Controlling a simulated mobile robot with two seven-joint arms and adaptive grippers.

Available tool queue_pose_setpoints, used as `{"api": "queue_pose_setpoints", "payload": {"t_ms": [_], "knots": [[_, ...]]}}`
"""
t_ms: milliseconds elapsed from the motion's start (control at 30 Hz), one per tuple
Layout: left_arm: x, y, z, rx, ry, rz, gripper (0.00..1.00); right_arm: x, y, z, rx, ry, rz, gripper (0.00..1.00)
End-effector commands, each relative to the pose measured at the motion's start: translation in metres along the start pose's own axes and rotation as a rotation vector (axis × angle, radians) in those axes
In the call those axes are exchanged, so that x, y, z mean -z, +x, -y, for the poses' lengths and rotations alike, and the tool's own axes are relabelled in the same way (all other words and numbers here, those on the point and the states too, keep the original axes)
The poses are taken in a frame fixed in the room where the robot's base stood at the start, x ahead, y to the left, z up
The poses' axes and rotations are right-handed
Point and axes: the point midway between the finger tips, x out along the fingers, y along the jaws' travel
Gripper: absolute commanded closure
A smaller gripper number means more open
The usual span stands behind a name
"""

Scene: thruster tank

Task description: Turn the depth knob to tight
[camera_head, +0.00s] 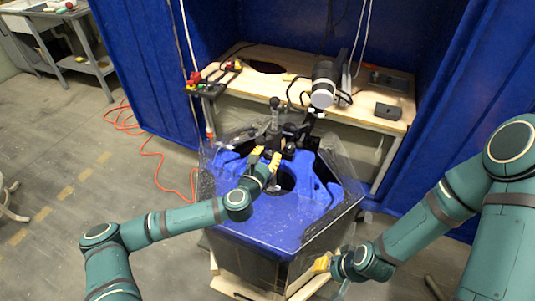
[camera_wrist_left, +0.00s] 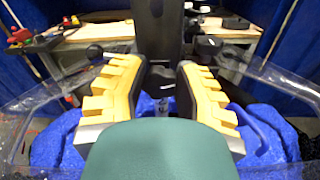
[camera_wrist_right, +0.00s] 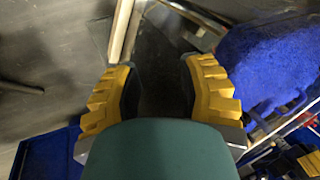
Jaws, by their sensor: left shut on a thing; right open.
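A black thruster mount (camera_head: 290,140) stands at the back of the clear-walled tank (camera_head: 345,215) with the blue inside. Its upright post (camera_head: 274,115) rises at the left, and it shows as a dark column in the left wrist view (camera_wrist_left: 159,35). My left gripper (camera_head: 266,160) is over the tank, at the front of the mount. Its yellow fingers (camera_wrist_left: 158,75) are closed on a dark part of it, which I take to be the depth knob; the fingers and palm hide most of it. My right gripper (camera_head: 323,263) is open and empty, low outside the tank's front right corner; it also shows in the right wrist view (camera_wrist_right: 158,70).
A wooden workbench (camera_head: 260,82) behind the tank holds a black and white device (camera_head: 323,85), a dark box (camera_head: 388,111) and a rack with red and yellow items (camera_head: 205,86). Blue curtains (camera_head: 150,70) flank the bench. An orange cable (camera_head: 148,150) lies on the open floor at left.

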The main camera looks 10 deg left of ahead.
Motion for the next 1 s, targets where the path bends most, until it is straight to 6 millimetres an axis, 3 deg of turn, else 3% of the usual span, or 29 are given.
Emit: {"api": "queue_pose_setpoints", "payload": {"t_ms": [1000], "knots": [[-0.001,0.001,0.002,-0.002,0.972,0.004,1.0,-0.002,-0.021,0.008,0.001,0.002,0.011,0.6]]}}
